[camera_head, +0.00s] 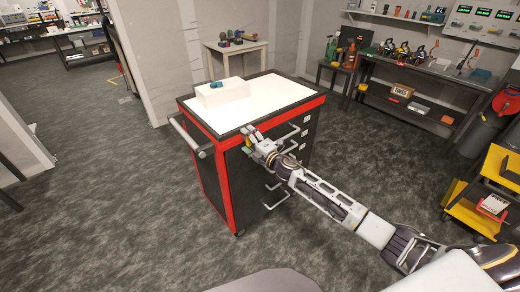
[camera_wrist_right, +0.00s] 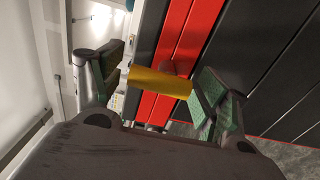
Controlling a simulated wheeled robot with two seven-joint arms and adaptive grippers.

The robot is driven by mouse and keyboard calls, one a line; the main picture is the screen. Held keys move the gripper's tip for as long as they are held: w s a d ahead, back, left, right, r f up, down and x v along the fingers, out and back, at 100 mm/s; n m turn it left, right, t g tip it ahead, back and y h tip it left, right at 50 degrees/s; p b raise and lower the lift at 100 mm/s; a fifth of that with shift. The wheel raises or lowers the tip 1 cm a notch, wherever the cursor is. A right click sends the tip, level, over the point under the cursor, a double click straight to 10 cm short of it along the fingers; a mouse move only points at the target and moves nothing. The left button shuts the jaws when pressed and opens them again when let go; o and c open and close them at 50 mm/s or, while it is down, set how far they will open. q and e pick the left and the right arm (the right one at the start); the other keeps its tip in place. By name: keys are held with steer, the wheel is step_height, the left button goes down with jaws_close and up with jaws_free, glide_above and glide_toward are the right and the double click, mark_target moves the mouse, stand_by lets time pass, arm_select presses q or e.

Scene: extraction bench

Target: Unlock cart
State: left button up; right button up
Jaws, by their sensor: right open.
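The cart (camera_head: 225,165) is black with red edges, a white top, a side push bar and several drawer handles on its front. My right gripper (camera_head: 250,137) is at the cart's upper front edge, near the left corner. In the right wrist view the right gripper (camera_wrist_right: 155,80) is open, its green-padded fingers apart on either side of a yellow cylindrical piece (camera_wrist_right: 160,83). The yellow piece stands out in front of the red band. Whether either pad touches it is hard to tell. My left gripper is not in view.
A white box (camera_head: 223,94) with a small teal object (camera_head: 216,85) on it rests on the cart top. A workbench (camera_head: 425,90) with tools stands at the back right, and a yellow shelf cart (camera_head: 485,190) at the right. The carpet left of the cart is clear.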

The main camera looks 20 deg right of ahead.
steer(key=v, duration=1.1)
steer(key=shift+s, duration=0.35)
stand_by(0.5)
steer(key=shift+d, duration=0.1)
stand_by(0.4)
